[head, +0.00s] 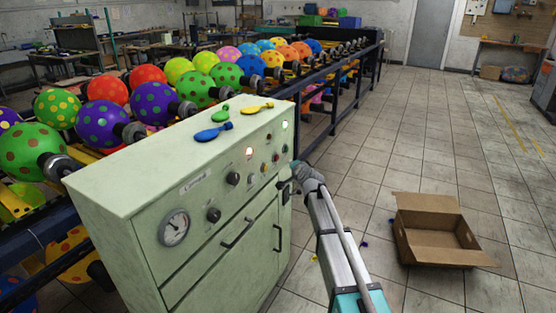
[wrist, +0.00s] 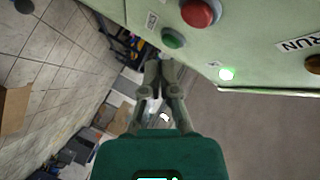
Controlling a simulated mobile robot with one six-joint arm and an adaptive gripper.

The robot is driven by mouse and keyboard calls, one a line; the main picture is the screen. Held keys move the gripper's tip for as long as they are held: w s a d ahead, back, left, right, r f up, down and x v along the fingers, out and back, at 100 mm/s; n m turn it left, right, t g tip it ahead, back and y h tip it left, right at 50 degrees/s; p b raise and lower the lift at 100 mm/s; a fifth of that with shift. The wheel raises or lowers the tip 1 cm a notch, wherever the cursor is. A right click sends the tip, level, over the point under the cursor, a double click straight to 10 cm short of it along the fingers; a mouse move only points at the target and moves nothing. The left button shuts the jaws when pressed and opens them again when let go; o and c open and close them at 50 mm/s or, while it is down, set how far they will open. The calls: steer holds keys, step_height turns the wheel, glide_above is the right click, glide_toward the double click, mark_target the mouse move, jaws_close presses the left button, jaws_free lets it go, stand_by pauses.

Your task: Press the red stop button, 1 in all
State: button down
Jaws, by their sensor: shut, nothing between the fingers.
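The red stop button (wrist: 200,12) is a large round cap on the pale green panel, at the top of the wrist view. A smaller green button (wrist: 173,39) sits beside it. My gripper (wrist: 158,66) is shut and empty. Its fingertips appear just below the green button in the picture, apart from the red button. Whether they touch the panel I cannot tell. In the head view my gripper (head: 285,182) is at the right end of the control cabinet's (head: 190,265) front, and the buttons there are too small to tell the red one surely.
The cabinet front has a gauge (head: 174,228), knobs, handles and lit lamps. Balloon-shaped pieces (head: 257,108) lie on its top. Racks of printed balloons (head: 155,103) stand behind. An open cardboard box (head: 432,235) is on the floor at right. The tiled floor around it is mostly clear.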

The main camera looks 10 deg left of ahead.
steer(key=shift+w+a, duration=0.3)
steer(key=shift+a, duration=0.5)
steer(key=shift+w+a, duration=0.25)
steer(key=shift+a, duration=0.5)
steer(key=shift+w+a, duration=0.2)
steer(key=shift+a, duration=0.3)
steer(key=shift+w+a, duration=0.15)
steer(key=shift+a, duration=0.3)
stand_by(1.6)
steer(key=shift+d, duration=0.15)
steer(key=shift+s+d, duration=0.35)
steer(key=shift+d, duration=0.4)
steer(key=shift+d, duration=0.1)
stand_by(0.3)
steer(key=shift+s+d, duration=0.3)
steer(key=shift+d, duration=0.45)
steer(key=shift+s+d, duration=0.25)
steer(key=shift+d, duration=0.55)
steer(key=shift+s+d, duration=0.3)
steer(key=shift+d, duration=0.45)
